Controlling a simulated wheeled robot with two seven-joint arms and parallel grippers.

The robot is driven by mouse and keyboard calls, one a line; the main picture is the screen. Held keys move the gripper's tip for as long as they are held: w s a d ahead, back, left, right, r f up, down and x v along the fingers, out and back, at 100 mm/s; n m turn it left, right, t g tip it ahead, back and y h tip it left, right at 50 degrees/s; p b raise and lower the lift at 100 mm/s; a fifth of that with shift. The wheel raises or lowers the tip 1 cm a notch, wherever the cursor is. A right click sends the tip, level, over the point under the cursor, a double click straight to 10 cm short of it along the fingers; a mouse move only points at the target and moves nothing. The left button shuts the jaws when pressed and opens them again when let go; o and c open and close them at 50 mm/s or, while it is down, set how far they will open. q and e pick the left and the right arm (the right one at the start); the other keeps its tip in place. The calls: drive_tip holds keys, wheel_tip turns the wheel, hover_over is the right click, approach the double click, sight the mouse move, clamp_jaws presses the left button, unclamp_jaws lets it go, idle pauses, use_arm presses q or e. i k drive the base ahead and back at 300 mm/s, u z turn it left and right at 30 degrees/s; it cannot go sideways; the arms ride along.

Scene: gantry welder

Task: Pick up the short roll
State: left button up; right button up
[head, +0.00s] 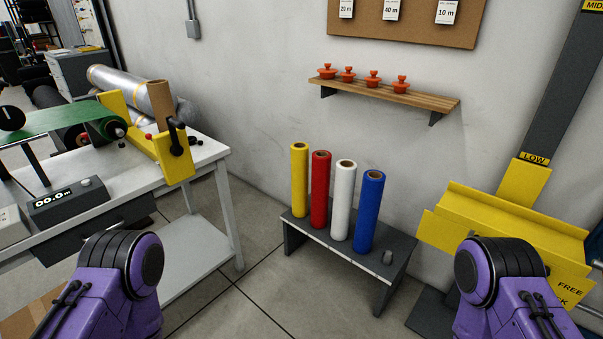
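Four upright rolls stand in a row on a low grey bench (300,226): a yellow roll (299,180), a red roll (320,188), a white roll (342,200) and a blue roll (369,212). They look close in height, and I cannot tell which is the short roll. A brown cardboard tube (160,104) stands at the yellow bracket on the left table. Purple links of my two arms show at the bottom left and bottom right. Neither gripper is in view.
The left white table (215,150) carries a green belt (50,118) and a counter box (68,200) reading 00.0 m. A wooden shelf (425,96) holds several orange knobs. A yellow tray (510,220) stands right of the bench. Floor before the bench is clear.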

sight(299, 151)
drive_tip(key=u, duration=0.85)
drive_tip(key=i, duration=1.35)
drive_tip(key=z, duration=1.5)
drive_tip(key=i, duration=1)
